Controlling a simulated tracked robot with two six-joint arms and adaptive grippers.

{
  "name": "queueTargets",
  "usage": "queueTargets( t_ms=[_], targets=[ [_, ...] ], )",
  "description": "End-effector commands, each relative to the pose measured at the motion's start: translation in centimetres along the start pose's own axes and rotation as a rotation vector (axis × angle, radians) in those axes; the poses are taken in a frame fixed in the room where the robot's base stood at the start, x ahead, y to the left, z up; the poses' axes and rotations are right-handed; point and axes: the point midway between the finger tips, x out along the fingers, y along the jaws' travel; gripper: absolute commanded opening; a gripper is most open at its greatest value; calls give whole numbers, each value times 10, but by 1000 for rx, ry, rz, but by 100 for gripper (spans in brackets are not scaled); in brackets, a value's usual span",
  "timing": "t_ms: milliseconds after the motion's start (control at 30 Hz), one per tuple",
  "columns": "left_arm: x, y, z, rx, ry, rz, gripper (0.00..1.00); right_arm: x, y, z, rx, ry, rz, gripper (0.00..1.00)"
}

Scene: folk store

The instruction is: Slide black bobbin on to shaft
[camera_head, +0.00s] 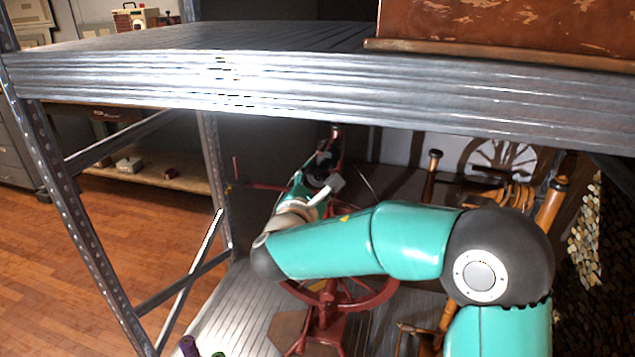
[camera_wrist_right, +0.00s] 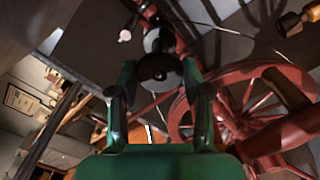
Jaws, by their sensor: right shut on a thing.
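The black bobbin (camera_wrist_right: 160,68) is between the fingertips of my right gripper (camera_wrist_right: 158,78) in the wrist view, its round end facing the camera. In the head view the bobbin (camera_head: 321,166) is a small dark shape at the tip of my right gripper (camera_head: 312,180), partly hidden by the wrist. The dark red spinning wheel (camera_head: 325,297) stands below and behind my forearm; its wheel (camera_wrist_right: 180,118) shows at the right in the wrist view. The bobbin is close to the wheel's upper red parts. The shaft is not clear, and I cannot tell whether the bobbin touches it. My left gripper is not in view.
A thick metal shelf (camera_head: 300,85) spans above my arm, with a metal post (camera_head: 85,230) at the left. Wooden turned pieces (camera_head: 505,195) and another wheel stand at the right. Purple and green items (camera_head: 188,346) are at the bottom edge.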

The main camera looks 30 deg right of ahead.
Motion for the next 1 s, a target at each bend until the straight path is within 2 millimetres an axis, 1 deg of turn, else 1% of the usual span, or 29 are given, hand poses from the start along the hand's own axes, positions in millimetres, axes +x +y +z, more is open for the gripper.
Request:
queueTargets(
  t_ms=[233,267,400,433,767,867,1000],
  targets=[
    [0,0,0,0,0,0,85,0,0,0,-1,1,0,32],
    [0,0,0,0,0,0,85,0,0,0,-1,1,0,52],
    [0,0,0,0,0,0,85,0,0,0,-1,0,0,75],
    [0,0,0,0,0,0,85,0,0,0,-1,0,0,78],
    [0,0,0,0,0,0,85,-1,0,0,-1,1,0,78],
    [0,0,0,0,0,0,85,-7,0,-1,-1,1,1,78],
    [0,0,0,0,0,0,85,-25,1,-1,-1,2,3,78]
  ],
)
